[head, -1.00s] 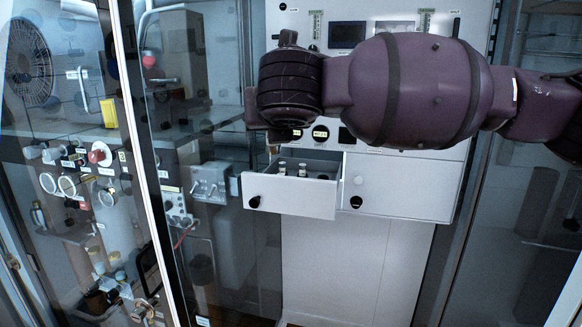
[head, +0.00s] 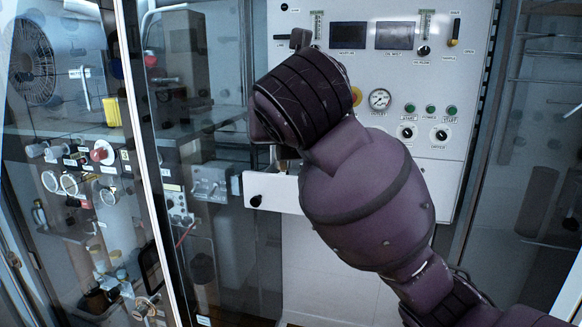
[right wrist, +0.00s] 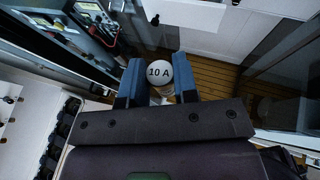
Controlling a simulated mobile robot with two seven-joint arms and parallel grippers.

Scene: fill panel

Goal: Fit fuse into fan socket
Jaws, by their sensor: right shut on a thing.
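The fuse (right wrist: 159,74) shows in the right wrist view as a round pale cap marked "10 A". It sits between the two blue fingers of my right gripper (right wrist: 157,62), which is shut on it. In the head view my right arm hides the gripper's fingertips and the fuse. The white drawer (head: 272,192) stands out at the left of the cabinet, mostly behind my arm, and its contents are largely hidden. The fan (head: 32,62) is behind glass at the upper left. I cannot tell which socket is the fan's. My left gripper is not in view.
The white control panel (head: 430,80) carries a gauge (head: 380,98), displays, switches and green buttons. A framed glass door (head: 145,170) stands at the left, with several gauges, knobs and valves behind it. Wooden flooring (right wrist: 220,80) shows in the right wrist view.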

